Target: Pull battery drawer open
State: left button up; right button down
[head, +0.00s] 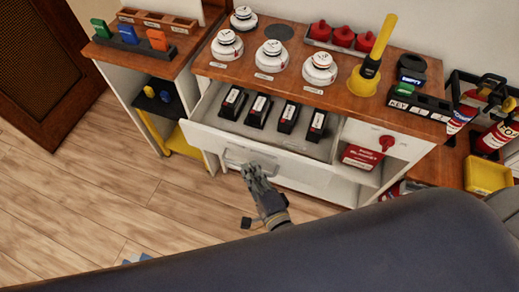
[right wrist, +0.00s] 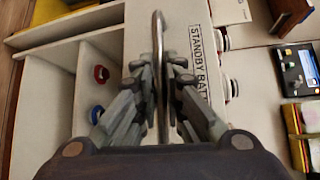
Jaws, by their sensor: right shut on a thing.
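The white battery drawer (head: 205,137) stands open in the wooden-topped cabinet in the head view. A row of several black batteries (head: 257,110) with white labels lies inside it. My right gripper (head: 251,169) is at the drawer front, shut on the metal drawer handle (right wrist: 159,40). In the right wrist view the handle bar runs between the fingers of my right gripper (right wrist: 162,72). A "STANDBY BATT" label (right wrist: 203,60) shows on the drawer front beside the handle, partly hidden by the fingers. My left gripper is not in view.
White detectors (head: 272,56), red bells (head: 342,37) and a yellow-handled tool (head: 375,55) stand on the cabinet top. A side shelf (head: 145,50) is at the left. The wooden floor (head: 90,190) before the drawer is mostly clear.

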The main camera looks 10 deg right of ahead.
jog(key=shift+s+a, duration=0.6)
jog(key=shift+s, duration=0.3)
jog(key=shift+s+a, duration=0.6)
jog(key=shift+s, duration=0.25)
jog(key=c, duration=1.7)
grip_release()
jog(key=v, duration=1.2)
jog(key=shift+f, duration=0.15)
